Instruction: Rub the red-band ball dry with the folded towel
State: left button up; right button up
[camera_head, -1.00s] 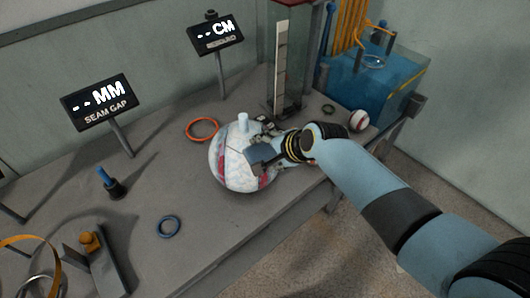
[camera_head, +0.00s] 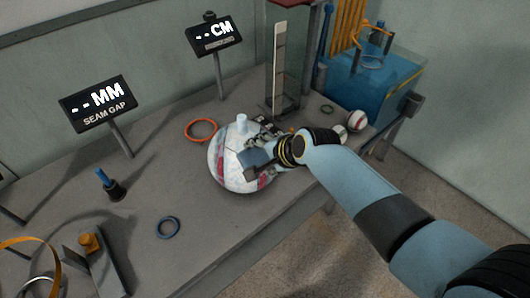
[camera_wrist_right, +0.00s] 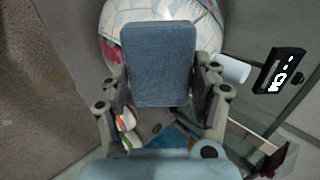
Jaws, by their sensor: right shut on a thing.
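A large white panelled ball with red patches (camera_head: 227,160) sits on the grey bench, with a pale stub (camera_head: 242,121) on its top. It also shows in the right wrist view (camera_wrist_right: 118,22), partly hidden behind the towel. My right gripper (camera_head: 262,158) is shut on the folded blue towel (camera_wrist_right: 160,58). The towel (camera_head: 253,157) lies against or just in front of the ball's near right side; I cannot tell whether it touches. My left gripper is not in view.
A small white ball with red marks (camera_head: 356,121) lies near the blue water tank (camera_head: 390,95). An orange ring (camera_head: 201,130) and a blue ring (camera_head: 168,227) lie on the bench. A clear column (camera_head: 290,70) and two display signs stand behind.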

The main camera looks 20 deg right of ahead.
jog(key=shift+w+d, duration=0.3)
jog(key=shift+d, duration=0.4)
jog(key=shift+w+d, duration=0.25)
jog(key=shift+d, duration=0.45)
jog(key=shift+s+a, duration=0.3)
jog(key=shift+a, duration=0.45)
jog(key=shift+s+a, duration=0.25)
jog(key=shift+a, duration=0.45)
jog(key=v, duration=0.6)
dwell(0.5)
